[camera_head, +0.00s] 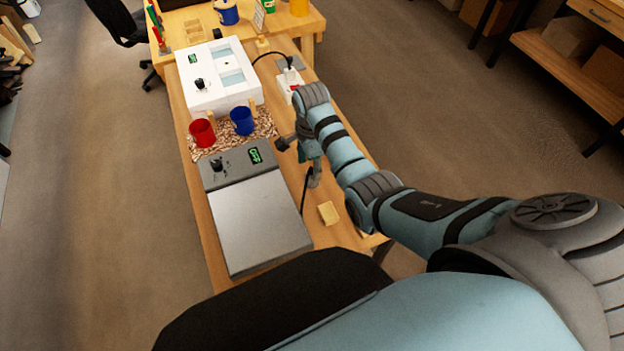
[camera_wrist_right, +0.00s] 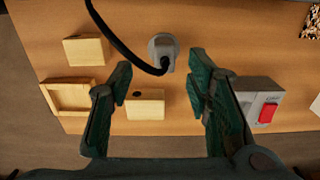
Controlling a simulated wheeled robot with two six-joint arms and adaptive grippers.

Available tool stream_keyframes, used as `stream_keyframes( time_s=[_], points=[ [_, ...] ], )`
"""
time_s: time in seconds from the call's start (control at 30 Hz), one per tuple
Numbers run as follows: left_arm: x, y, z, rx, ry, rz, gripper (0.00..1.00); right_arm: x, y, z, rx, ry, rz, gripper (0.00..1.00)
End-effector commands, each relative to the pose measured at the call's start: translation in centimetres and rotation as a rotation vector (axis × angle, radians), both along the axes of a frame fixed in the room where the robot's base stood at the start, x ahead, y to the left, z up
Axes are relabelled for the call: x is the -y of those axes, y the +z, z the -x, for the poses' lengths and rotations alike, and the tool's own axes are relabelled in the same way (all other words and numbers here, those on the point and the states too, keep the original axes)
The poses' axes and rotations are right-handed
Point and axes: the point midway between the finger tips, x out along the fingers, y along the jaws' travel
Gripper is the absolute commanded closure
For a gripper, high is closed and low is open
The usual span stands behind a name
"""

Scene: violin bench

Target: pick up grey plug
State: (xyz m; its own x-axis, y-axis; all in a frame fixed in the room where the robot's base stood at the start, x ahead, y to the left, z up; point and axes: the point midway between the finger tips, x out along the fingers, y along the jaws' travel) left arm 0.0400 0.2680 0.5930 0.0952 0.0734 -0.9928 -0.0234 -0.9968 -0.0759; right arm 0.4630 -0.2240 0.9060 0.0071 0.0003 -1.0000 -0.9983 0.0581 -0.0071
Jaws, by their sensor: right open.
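The grey plug (camera_wrist_right: 163,50) is on the wooden bench in the right wrist view, with a black cord (camera_wrist_right: 118,42) curving from it to the upper left. My right gripper (camera_wrist_right: 160,63) is open and empty, its fingertips on either side of the plug in the picture and apart from it. My left gripper is not in view.
A power strip with a red switch (camera_wrist_right: 263,108) lies beyond the plug. Wooden blocks (camera_wrist_right: 145,104) lie close by, near the bench edge. A grey hotplate (camera_head: 258,220), red cup (camera_head: 202,133), blue cup (camera_head: 242,121) and white device (camera_head: 215,88) stand to the left.

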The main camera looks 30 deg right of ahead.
Motion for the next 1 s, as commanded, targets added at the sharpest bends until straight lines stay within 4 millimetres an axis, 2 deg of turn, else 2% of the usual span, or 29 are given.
stream_keyframes(
  time_s=[0.17, 0.3, 0.53, 0.57, 0.83, 1.0],
  points=[
    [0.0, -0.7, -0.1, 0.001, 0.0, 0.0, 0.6, 0.0, -2.8, 0.1, -0.003, 0.0, 0.0, 0.55],
    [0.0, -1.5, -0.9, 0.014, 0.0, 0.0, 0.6, -0.1, -5.5, 0.0, -0.001, 0.001, 0.0, 0.55],
    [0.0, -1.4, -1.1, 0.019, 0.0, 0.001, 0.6, -0.1, -5.8, 0.0, 0.001, 0.001, 0.0, 0.55],
    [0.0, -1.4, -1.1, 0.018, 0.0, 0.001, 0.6, -0.1, -5.8, 0.0, 0.001, 0.001, 0.0, 0.57],
    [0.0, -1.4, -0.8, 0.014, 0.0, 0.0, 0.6, 0.0, -5.8, 0.0, 0.001, 0.001, 0.0, 1.0],
    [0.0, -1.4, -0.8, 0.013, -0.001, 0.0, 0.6, 0.0, -5.8, 0.0, 0.001, 0.001, 0.0, 1.0]
  ],
)
